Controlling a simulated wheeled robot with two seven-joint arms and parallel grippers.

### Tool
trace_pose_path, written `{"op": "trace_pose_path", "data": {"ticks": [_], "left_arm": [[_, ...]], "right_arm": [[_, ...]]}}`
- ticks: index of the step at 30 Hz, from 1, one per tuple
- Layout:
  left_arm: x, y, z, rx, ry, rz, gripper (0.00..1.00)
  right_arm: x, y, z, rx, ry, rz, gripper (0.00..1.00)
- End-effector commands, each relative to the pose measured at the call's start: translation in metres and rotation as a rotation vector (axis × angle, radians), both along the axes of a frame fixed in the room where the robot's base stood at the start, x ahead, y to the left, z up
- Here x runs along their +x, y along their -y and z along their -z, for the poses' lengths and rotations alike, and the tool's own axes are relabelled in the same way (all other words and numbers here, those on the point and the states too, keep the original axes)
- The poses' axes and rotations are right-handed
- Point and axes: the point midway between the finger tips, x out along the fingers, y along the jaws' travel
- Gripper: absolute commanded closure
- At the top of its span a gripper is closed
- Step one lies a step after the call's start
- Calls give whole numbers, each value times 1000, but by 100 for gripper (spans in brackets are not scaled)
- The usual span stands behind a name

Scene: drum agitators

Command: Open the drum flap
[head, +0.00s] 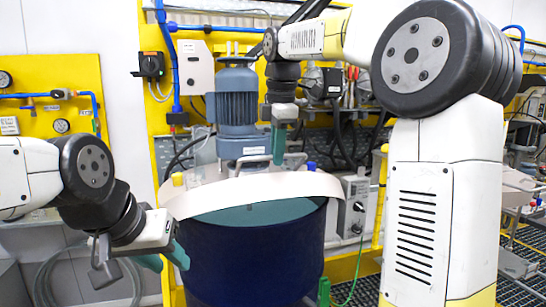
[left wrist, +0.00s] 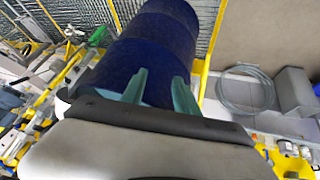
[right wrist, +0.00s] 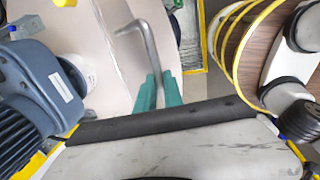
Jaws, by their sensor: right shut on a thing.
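The dark blue drum (head: 255,250) stands in the middle of the head view. Its pale flap (head: 250,189) is tilted up at the front edge, and a teal interior (head: 250,216) shows below it. My right gripper (head: 279,160) is above the lid, its teal fingers shut on the bent metal handle (right wrist: 142,32) of the flap; the fingers also show in the right wrist view (right wrist: 159,92). My left gripper (head: 168,257) is beside the drum's left wall. Its fingers (left wrist: 160,92) are apart and empty, facing the drum (left wrist: 150,45); whether they touch it is unclear.
A blue-grey motor (head: 237,100) stands on the lid behind the handle. A grey control box (head: 354,205) with a knob is right of the drum. Yellow panels with pipes and hoses stand behind. A coiled hose (left wrist: 246,90) lies on the left side.

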Motion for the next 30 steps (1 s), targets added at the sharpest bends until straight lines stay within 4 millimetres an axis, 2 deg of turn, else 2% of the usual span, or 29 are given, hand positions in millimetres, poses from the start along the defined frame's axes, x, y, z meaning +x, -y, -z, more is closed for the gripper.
{"op": "trace_pose_path", "data": {"ticks": [7,8,12,13,14,17,23,30], "left_arm": [[0,0,0,0,0,0,64],[0,0,0,0,0,0,68],[3,2,-2,34,2,50,95],[4,4,-3,56,3,81,100],[6,5,-4,83,6,121,100],[14,15,-10,217,16,321,100],[38,46,-29,593,50,907,100],[67,99,-54,1038,97,1640,100]], "right_arm": [[3,0,3,0,2,1,100],[3,0,3,0,2,1,100],[3,0,3,0,2,1,100],[3,0,3,0,2,1,100],[3,0,3,0,2,1,100],[3,0,3,0,2,1,100],[3,0,3,-1,2,0,100],[3,0,3,-1,2,0,100]]}}
